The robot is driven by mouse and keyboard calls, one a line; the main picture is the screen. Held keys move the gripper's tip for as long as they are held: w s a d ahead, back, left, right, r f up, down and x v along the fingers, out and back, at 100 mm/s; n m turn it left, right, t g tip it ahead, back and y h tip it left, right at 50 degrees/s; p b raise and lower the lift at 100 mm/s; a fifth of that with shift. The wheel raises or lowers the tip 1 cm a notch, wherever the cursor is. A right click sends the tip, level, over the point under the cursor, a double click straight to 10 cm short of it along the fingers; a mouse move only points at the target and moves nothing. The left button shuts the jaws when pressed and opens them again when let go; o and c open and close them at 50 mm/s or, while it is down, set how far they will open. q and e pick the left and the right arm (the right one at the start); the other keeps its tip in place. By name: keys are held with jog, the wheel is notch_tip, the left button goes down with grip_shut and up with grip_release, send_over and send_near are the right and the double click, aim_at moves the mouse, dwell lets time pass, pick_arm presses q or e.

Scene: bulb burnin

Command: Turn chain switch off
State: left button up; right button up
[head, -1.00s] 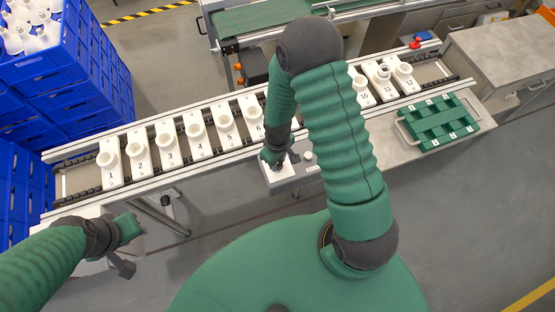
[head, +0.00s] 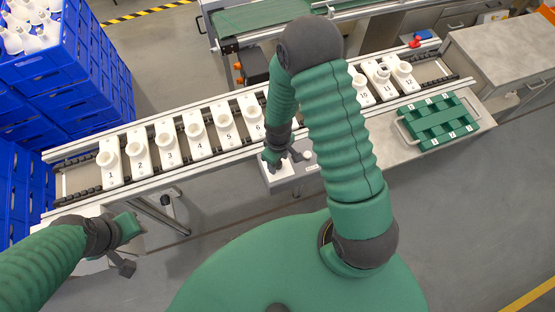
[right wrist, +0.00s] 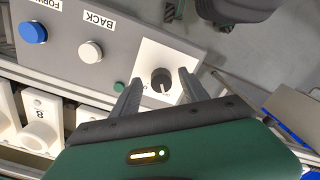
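The chain switch (right wrist: 161,79) is a black rotary knob with a light pointer mark, set on a white plate of a grey control box. In the right wrist view my right gripper (right wrist: 161,75) is open, with one finger on each side of the knob and gaps between. In the head view this gripper (head: 284,160) is over the control box (head: 292,180), and the knob cannot be made out. My left gripper (head: 124,244) is at the lower left, away from the box; its fingers are too unclear to judge.
A blue button (right wrist: 33,32), a white button (right wrist: 90,51) and a small green one (right wrist: 119,87) are on the box. The conveyor (head: 180,172) with several numbered white holders runs behind it. A green tray (head: 437,120) is on the right; blue crates (head: 60,70) stand left.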

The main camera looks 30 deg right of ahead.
notch_tip(320, 180, up, 17)
jog(key=p, duration=0.1)
dwell(0.3)
jog(key=shift+w+f, duration=0.1)
